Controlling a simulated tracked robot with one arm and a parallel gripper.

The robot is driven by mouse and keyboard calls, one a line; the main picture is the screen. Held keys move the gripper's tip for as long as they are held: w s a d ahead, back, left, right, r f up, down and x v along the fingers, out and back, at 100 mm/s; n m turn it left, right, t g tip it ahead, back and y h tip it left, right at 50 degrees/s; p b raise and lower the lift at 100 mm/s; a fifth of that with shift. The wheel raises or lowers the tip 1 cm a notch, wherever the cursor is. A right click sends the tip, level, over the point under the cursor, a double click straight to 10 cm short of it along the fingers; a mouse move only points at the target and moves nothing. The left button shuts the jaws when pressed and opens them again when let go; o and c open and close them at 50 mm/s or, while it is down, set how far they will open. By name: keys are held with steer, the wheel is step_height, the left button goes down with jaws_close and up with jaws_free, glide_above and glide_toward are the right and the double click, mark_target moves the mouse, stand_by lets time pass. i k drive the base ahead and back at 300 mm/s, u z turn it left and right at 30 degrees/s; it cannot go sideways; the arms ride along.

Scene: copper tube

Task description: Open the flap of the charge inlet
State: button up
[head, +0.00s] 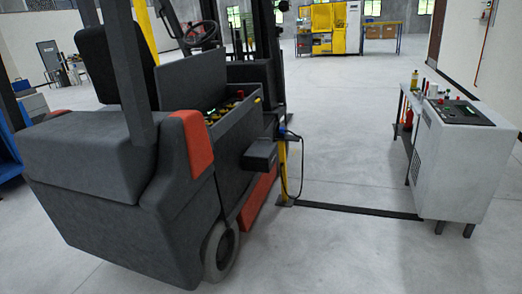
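A dark grey forklift with red trim (105,195) stands in the left half of the head view, its rear toward me. A dark box (261,155) sticks out from its right side, next to a yellow post (282,168). A black cable (301,165) hangs in a loop by the post. I cannot make out for certain which part is the charge inlet or its flap, nor whether a flap is open. My gripper is not in view.
A white cabinet (458,165) with a dark top panel stands at the right, beside a small table with bottles. A black floor strip (360,210) runs between post and cabinet. The floor between forklift and cabinet is otherwise clear. A yellow machine (322,30) stands far back.

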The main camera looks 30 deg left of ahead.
mark_target(261, 149)
steer(key=u, duration=0.2)
steer(key=i, duration=0.45)
steer(key=u, duration=0.55)
steer(key=i, duration=1.35)
steer(key=u, duration=0.45)
steer(key=i, duration=1.45)
steer(key=z, duration=0.8)
steer(key=i, duration=1.5)
steer(key=z, duration=0.65)
